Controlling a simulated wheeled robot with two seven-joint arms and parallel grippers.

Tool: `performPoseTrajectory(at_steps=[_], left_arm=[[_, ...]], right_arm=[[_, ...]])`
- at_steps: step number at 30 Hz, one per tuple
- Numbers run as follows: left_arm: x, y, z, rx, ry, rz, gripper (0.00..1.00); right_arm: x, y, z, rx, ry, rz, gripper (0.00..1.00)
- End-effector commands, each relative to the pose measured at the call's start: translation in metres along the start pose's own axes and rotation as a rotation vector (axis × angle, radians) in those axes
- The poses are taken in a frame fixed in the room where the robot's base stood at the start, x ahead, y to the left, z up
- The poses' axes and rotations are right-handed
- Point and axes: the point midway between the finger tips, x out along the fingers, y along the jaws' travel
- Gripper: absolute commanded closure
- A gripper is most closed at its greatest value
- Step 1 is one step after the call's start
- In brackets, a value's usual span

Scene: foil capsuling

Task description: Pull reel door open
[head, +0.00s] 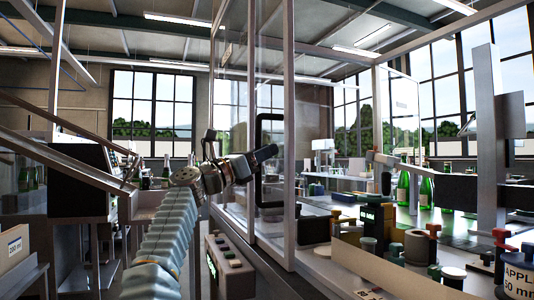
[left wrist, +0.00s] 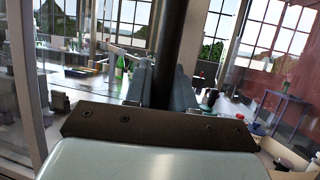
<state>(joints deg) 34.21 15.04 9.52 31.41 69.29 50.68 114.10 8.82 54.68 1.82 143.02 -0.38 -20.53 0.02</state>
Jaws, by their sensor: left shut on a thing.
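The reel door (head: 236,120) is a tall clear panel in a pale metal frame, left of the middle in the head view. Its black bar handle (head: 261,192) stands upright on the door. My left gripper (head: 264,154) reaches the handle from the left at its middle height. In the left wrist view the handle shows as a dark upright bar (left wrist: 170,50) between the two grey fingers of my left gripper (left wrist: 156,82), which is shut on it. The fingers hide part of the bar. My right gripper is not in view.
Behind the clear panels, green bottles (head: 426,192) stand on a worktop. A control box (head: 230,268) with buttons sits below the door. Several coloured knobs and parts (head: 418,246) crowd the front right. A sloped metal rail (head: 60,160) is at the left.

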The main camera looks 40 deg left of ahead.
Motion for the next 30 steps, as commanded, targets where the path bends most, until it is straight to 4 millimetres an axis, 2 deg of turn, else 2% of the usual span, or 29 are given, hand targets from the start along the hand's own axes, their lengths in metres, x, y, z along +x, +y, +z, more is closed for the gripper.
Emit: performPoseTrajectory(at_steps=[11,12,15,25,30], left_arm=[[0.0,0.001,0.001,0.001,-0.002,0.0,1.0],[0.0,0.001,0.001,0.0,-0.002,0.0,0.7],[0.0,0.001,0.001,0.0,-0.001,0.0,0.56],[-0.004,0.001,-0.001,0.0,0.0,0.0,0.56],[-0.032,0.001,-0.006,0.002,0.0,0.003,0.56]], right_arm=[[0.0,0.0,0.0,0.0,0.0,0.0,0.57],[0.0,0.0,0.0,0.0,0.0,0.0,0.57],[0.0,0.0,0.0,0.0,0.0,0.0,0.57],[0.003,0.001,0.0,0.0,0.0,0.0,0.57],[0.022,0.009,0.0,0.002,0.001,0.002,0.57]])
